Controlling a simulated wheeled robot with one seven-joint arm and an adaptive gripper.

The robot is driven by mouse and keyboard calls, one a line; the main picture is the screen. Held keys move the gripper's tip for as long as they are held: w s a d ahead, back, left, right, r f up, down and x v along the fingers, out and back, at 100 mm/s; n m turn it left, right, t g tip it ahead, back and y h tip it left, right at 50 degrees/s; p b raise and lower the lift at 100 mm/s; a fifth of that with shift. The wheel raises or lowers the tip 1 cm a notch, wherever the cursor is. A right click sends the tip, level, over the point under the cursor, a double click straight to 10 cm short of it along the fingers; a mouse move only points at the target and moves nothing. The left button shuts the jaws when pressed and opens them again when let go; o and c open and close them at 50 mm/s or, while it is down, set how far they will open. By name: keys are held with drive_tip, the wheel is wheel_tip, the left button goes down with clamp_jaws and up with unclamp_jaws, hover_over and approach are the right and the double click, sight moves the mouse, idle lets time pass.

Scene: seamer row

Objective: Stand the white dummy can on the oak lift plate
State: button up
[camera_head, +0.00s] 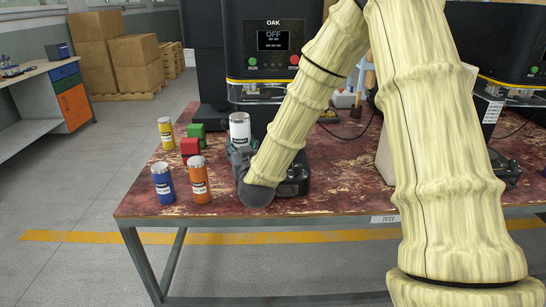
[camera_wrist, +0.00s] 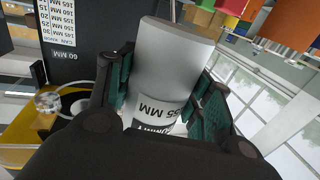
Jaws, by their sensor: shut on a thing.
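The white dummy can (camera_head: 240,127) is upright in my gripper (camera_head: 240,152), at the table's left part in front of the oak machine. In the wrist view the can (camera_wrist: 175,55) sits between both teal finger pads of my gripper (camera_wrist: 168,92), its printed label partly covered. The oak seamer (camera_head: 272,62) is black, with an "OAK" sign, a screen reading OFF, and green and red buttons. Its lift plate cannot be made out; my arm and the can cover part of the area below the panel. I cannot tell whether the can touches anything underneath.
A black unit (camera_head: 294,182) sits behind my forearm. Another machine (camera_head: 512,45) stands right.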

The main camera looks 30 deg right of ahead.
drive_tip(key=w+d, duration=0.1)
drive_tip(key=d, duration=0.4)
drive_tip(key=w+d+f, duration=0.1)
drive_tip(key=w+d, duration=0.1)
drive_tip(key=d, duration=0.2)
drive_tip(key=w+d+p, duration=0.1)
drive_tip(key=w+d, duration=0.1)
drive_tip(key=d, duration=0.3)
drive_tip(key=shift+w+d+f, duration=0.15)
drive_tip(key=shift+w+d, duration=0.1)
drive_tip(key=shift+d, duration=0.05)
drive_tip(key=f, duration=0.3)
drive_tip(key=shift+w+d, duration=0.1)
drive_tip(key=shift+d, duration=0.1)
drive_tip(key=shift+f, duration=0.3)
drive_tip(key=shift+f, duration=0.1)
drive_tip(key=o, duration=1.1)
